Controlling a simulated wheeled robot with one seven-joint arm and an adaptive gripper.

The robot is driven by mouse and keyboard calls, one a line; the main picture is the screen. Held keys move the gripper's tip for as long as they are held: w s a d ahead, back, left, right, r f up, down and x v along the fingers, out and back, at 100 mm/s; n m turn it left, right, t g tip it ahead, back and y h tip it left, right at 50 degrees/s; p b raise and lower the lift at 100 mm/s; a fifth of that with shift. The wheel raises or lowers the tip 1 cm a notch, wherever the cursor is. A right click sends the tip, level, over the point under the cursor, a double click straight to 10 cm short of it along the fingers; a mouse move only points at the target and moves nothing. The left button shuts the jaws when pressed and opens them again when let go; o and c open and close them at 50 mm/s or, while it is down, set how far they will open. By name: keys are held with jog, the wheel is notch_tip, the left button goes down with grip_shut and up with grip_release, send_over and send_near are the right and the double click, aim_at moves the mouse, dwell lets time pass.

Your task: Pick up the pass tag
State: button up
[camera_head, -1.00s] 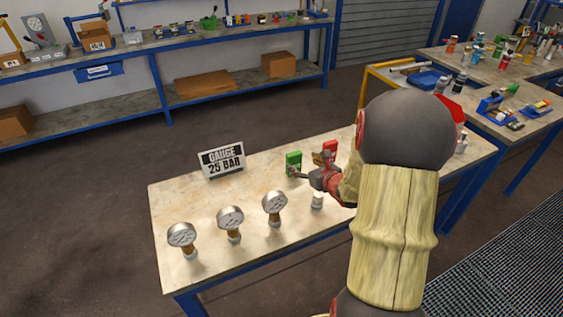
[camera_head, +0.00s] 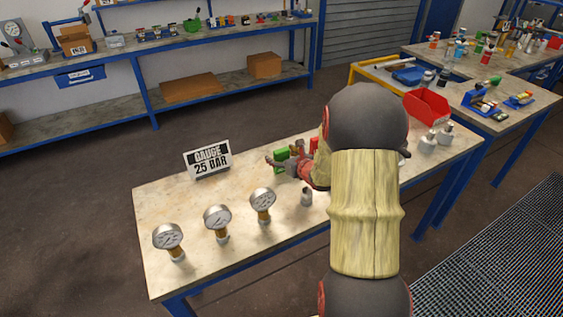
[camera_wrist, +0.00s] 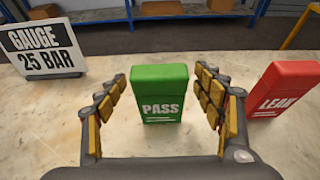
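The green pass tag (camera_wrist: 159,93) stands upright on the bench top in the wrist view, its label facing me. My gripper (camera_wrist: 160,95) is open, with one padded finger to the left of the tag and one to the right. Gaps show between the fingers and the tag. In the head view the pass tag (camera_head: 281,154) is partly hidden behind my gripper (camera_head: 285,163), which is low over the bench.
A red leak tag (camera_wrist: 287,90) stands close to the right finger. A "GAUGE 25 BAR" sign (camera_head: 207,158) stands at the back left. Several pressure gauges (camera_head: 217,217) stand along the front. A red bin (camera_head: 427,107) is at the right.

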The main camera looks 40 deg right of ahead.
jog(key=shift+c, duration=1.1)
jog(key=c, duration=0.7)
jog(key=shift+r, duration=0.1)
jog(key=shift+c, duration=0.8)
